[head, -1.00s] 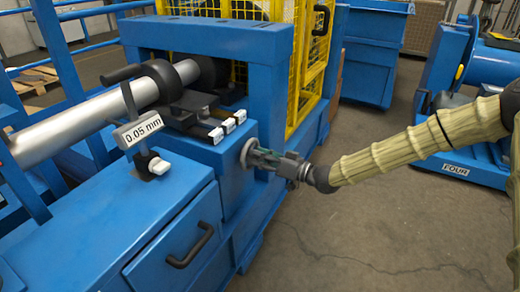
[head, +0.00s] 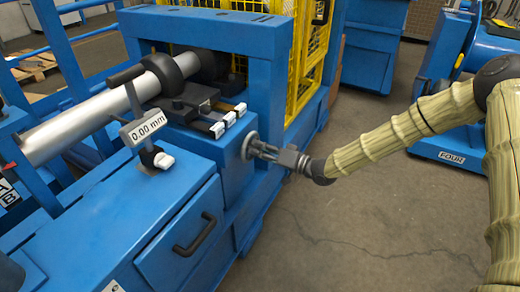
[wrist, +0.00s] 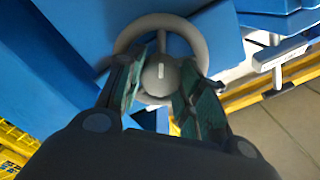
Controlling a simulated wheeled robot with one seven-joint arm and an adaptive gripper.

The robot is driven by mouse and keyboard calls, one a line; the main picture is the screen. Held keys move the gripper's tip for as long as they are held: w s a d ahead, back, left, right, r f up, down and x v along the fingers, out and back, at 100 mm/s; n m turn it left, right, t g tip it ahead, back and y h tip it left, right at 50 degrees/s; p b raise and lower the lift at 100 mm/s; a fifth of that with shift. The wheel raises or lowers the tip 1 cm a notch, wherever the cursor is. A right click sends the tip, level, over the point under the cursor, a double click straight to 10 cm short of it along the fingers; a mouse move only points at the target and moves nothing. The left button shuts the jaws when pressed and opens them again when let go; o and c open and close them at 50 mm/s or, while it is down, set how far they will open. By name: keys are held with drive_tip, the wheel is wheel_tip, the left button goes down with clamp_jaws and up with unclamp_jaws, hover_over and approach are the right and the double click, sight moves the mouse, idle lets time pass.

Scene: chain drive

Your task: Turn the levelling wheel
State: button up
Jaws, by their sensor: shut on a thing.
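The levelling wheel (wrist: 192,32) is a small grey handwheel on the side of the blue machine, with a round hub (wrist: 165,75) bearing a white mark. In the head view the wheel (head: 249,144) is partly hidden by my gripper (head: 268,152). In the wrist view my gripper (wrist: 163,85) has one finger on each side of the hub and is shut on it. A gauge display (head: 147,129) reads 0.00 mm beside the silver shaft (head: 90,115).
A blue cabinet with a black drawer handle (head: 194,235) stands left of my gripper. A yellow mesh guard (head: 306,50) rises behind the wheel.

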drive_tip(key=o, duration=1)
drive_tip(key=shift+o, duration=0.2)
drive_tip(key=shift+d, duration=0.1)
drive_tip(key=v, duration=1.2)
